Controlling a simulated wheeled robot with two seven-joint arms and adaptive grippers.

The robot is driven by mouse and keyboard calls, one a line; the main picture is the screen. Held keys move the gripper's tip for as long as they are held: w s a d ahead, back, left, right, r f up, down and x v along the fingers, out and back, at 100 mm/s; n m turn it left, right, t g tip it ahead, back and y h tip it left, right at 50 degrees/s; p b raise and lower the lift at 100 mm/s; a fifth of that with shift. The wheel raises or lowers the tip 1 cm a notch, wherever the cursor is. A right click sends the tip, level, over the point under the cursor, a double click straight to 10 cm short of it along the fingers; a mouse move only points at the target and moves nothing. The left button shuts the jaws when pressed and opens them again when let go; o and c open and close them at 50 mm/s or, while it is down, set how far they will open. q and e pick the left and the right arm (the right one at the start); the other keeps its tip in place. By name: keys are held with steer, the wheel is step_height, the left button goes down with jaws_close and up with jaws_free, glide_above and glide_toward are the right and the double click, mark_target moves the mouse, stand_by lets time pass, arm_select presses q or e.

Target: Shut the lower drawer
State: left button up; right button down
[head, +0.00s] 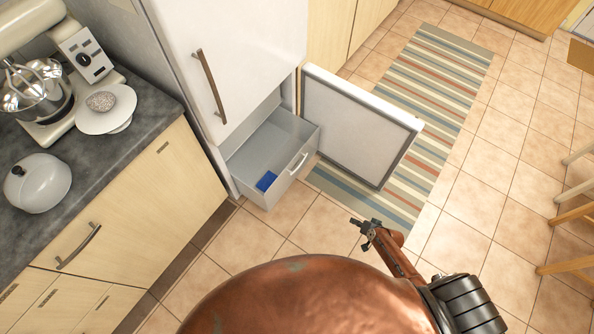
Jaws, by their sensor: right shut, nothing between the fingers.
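The lower drawer (250,183) is a grey bin with a pale handle (298,164), pulled out at the bottom of the white fridge (232,60). A small blue thing (266,181) lies inside it. My right gripper (366,229) is shut and empty, over the floor and the near end of the rug, to the right of the drawer front and apart from it. My left gripper is not in view.
The lower fridge door (358,122) stands open to the right of the drawer. A striped rug (430,100) lies beyond and under it. Wooden legs (570,215) stand at the right edge. Tiled floor between is clear.

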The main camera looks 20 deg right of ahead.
steer(key=w+a+m+t+y+b, duration=0.1)
steer(key=w+a+y+b, duration=0.15)
steer(key=w+b, duration=0.4)
steer(key=w+a+m+t+y+b, duration=0.15)
steer(key=w+a+b, duration=0.25)
steer(key=w, duration=0.5)
steer(key=t+y+b, duration=0.2)
steer(key=y+b, duration=0.1)
steer(key=b, duration=0.3)
glide_toward(287, 168)
steer(key=shift+m, duration=0.45)
steer(key=b+x, duration=0.2)
steer(key=x, duration=0.3)
steer(key=shift+d+f, duration=0.1)
steer(key=shift+f, duration=0.05)
steer(key=shift+w+a, duration=0.5)
steer(key=shift+w, duration=0.15)
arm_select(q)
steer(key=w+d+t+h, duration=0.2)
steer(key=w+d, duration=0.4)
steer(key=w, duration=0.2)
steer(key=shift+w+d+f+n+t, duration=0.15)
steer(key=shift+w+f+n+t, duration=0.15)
